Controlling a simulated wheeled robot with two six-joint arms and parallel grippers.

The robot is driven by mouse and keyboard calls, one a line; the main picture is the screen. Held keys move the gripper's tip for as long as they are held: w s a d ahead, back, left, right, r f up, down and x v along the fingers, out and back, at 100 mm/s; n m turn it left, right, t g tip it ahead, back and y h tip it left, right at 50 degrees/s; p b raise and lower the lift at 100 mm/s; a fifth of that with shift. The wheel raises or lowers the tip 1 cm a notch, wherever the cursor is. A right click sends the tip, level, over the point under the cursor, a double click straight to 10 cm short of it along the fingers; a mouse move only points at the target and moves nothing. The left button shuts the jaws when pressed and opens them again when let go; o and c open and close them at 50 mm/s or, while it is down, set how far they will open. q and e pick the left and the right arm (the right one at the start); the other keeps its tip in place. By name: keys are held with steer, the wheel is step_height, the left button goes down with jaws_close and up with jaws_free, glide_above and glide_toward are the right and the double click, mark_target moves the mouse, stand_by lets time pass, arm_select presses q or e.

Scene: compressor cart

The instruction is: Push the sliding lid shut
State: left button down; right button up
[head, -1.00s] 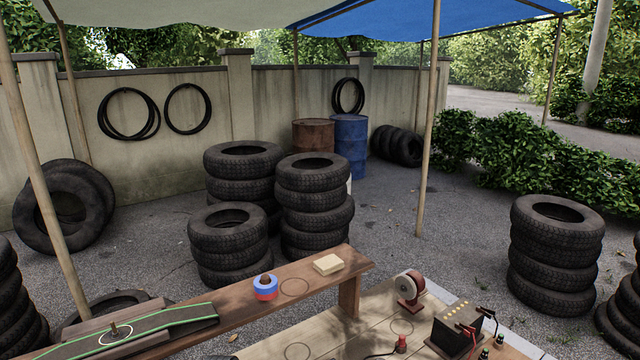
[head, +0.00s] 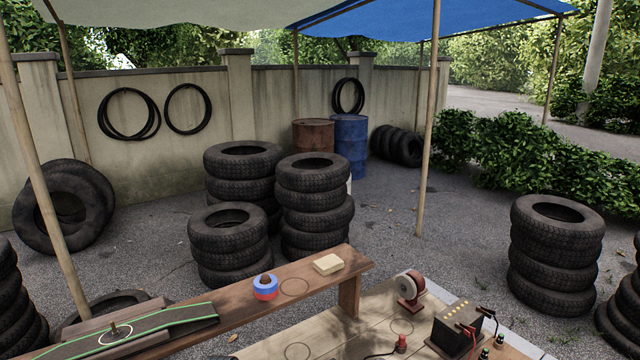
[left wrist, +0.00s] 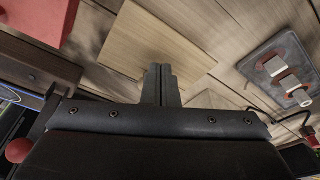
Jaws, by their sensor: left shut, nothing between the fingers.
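In the left wrist view my left gripper (left wrist: 160,72) is shut and empty. Its fingertips show in front of a flat, light wooden panel (left wrist: 140,45), which may be the sliding lid. I cannot tell whether the fingertips touch it. The lower part of the panel is hidden behind the gripper. In the head view neither gripper shows, and I cannot make out a sliding lid there. My right gripper is in neither view.
The left wrist view shows a red block (left wrist: 35,18) at upper left and a grey plate (left wrist: 272,58) with pale fittings at right. In the head view, a plank (head: 215,310) holds a blue-red roll (head: 265,290); a black box (head: 455,332) stands lower right.

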arm_select(q)
steer(key=shift+f+b, duration=0.3)
steer(key=shift+f, duration=0.4)
steer(key=shift+s+f, duration=0.1)
steer(key=shift+s, duration=0.15)
